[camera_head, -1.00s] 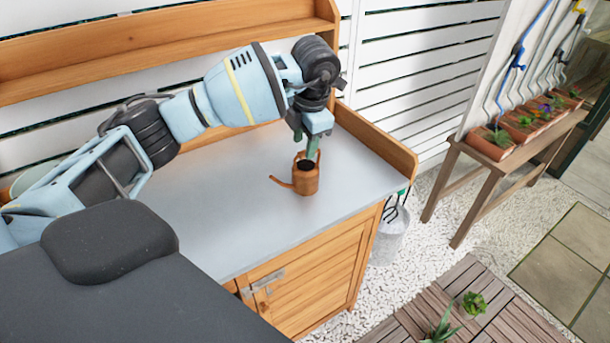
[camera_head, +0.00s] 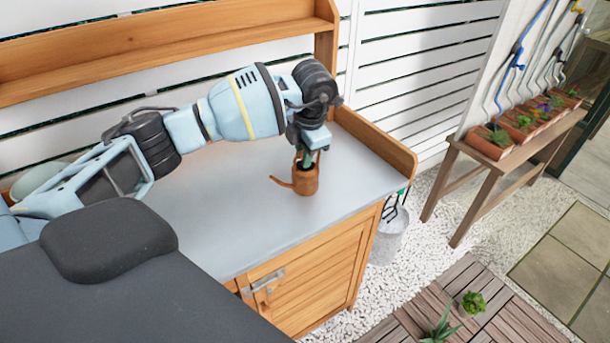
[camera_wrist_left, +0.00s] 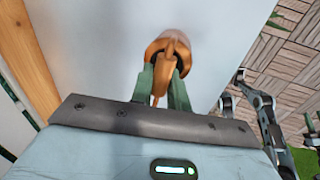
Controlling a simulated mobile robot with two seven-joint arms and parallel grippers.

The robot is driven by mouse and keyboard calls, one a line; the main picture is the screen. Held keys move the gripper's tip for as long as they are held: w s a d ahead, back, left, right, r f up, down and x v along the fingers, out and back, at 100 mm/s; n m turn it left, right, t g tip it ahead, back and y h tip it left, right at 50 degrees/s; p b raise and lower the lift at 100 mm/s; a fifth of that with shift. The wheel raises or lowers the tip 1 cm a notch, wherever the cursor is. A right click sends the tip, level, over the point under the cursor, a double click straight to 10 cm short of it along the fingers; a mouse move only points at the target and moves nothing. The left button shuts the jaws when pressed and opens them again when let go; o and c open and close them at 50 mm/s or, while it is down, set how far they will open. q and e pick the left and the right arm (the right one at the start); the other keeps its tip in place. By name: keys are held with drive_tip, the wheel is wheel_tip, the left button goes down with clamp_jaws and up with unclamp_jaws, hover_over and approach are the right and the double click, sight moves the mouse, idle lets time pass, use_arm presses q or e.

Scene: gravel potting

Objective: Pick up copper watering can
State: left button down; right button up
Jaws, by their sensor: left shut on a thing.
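The copper watering can (camera_head: 306,182) stands upright on the grey worktop (camera_head: 225,210), near its right end, with its spout pointing left. My left gripper (camera_head: 306,160) comes down on it from above. In the left wrist view, the green fingers of my left gripper (camera_wrist_left: 161,90) are shut on the handle of the copper watering can (camera_wrist_left: 172,44), one finger on each side. The gripper covers part of the can's top in the head view.
A wooden ledge (camera_head: 375,140) edges the worktop's right end, with a wooden shelf (camera_head: 150,50) behind. Potted plants (camera_head: 520,125) line a bench at right.

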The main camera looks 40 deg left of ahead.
use_arm(q)
drive_tip(key=shift+r, duration=0.1)
drive_tip(key=shift+r, duration=0.5)
drive_tip(key=shift+s+d+r, duration=0.15)
drive_tip(key=shift+d+r, duration=0.05)
drive_tip(key=shift+r, duration=0.4)
drive_tip(key=shift+s+d+r, duration=0.1)
drive_tip(key=shift+d+r, duration=0.1)
drive_tip(key=shift+r, duration=0.4)
drive_tip(key=s+d+r, duration=0.1)
drive_tip(key=s+d, duration=0.8)
drive_tip(key=d, duration=0.3)
drive_tip(key=shift+r, duration=0.2)
